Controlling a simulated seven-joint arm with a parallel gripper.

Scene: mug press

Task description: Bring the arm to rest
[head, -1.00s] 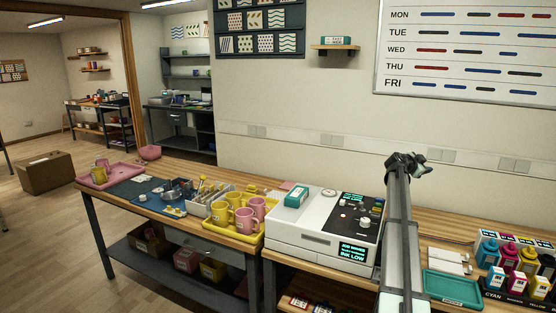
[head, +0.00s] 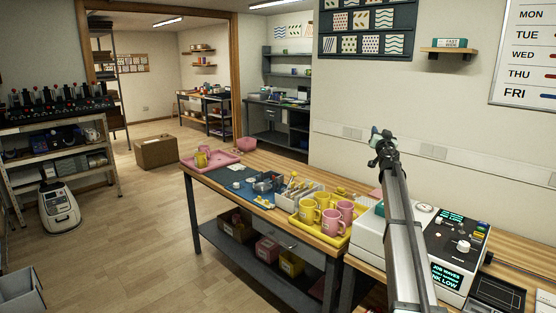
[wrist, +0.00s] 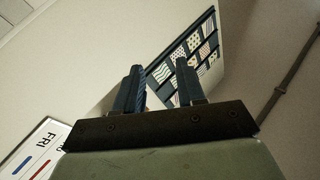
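My gripper (wrist: 160,88) shows in the wrist view with its two dark fingers apart and nothing between them. It points up toward the wall with the dark pattern board (wrist: 190,60). In the head view my gripper (head: 377,137) is at the far end of my raised arm, above the bench and in front of the bare wall. It touches nothing that I can see. My arm hides part of the white printer (head: 371,236) on the bench.
Yellow and pink mugs stand in a yellow tray (head: 318,240) left of my arm. A pink tray (head: 222,161) lies at the bench's far end. A wall shelf (head: 449,50) and a whiteboard (head: 522,88) are at right. The floor (head: 150,235) at left is mostly open.

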